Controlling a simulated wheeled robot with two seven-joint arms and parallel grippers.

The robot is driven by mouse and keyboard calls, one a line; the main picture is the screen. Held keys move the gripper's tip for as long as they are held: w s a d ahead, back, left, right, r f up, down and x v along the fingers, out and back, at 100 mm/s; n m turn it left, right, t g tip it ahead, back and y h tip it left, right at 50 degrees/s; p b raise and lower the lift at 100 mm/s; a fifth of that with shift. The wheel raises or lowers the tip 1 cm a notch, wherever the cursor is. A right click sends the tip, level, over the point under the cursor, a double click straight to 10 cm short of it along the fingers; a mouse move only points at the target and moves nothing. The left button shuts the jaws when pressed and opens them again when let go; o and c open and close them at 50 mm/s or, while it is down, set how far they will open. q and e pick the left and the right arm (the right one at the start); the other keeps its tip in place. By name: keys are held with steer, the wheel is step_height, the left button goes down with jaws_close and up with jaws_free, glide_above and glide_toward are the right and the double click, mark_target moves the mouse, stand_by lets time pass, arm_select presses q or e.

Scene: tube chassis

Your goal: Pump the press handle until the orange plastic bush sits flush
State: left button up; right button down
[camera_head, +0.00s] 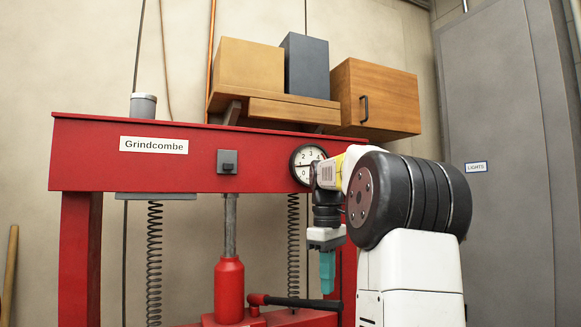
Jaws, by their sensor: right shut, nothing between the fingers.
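The red press (95,120) fills the left and middle, with a "Grindcombe" label on its top beam. Its red ram cylinder (229,285) stands below a steel rod. The press handle (305,303) is a dark bar running right from a red socket low in the picture, nearly level. My right gripper (327,287) points down with its teal fingers shut and empty. In the picture its tips end just above the handle's right part; I cannot tell whether they touch it. The orange plastic bush is not visible. My left gripper is not in view.
A dial gauge (306,164) sits on the beam, partly behind my right arm. Coil springs (154,262) hang on both sides of the ram.

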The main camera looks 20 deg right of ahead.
mark_target(328, 300)
steer(key=shift+f, duration=1.6)
steer(key=shift+r, duration=2.05)
steer(key=shift+r, duration=2.5)
steer(key=s+a+f+m+t+y, duration=0.2)
steer(key=s+a+f+m+t, duration=0.4)
steer(key=s+a+f, duration=1)
steer(key=shift+s+a+f, duration=0.25)
steer(key=shift+s+a, duration=0.2)
steer(key=shift+s, duration=0.5)
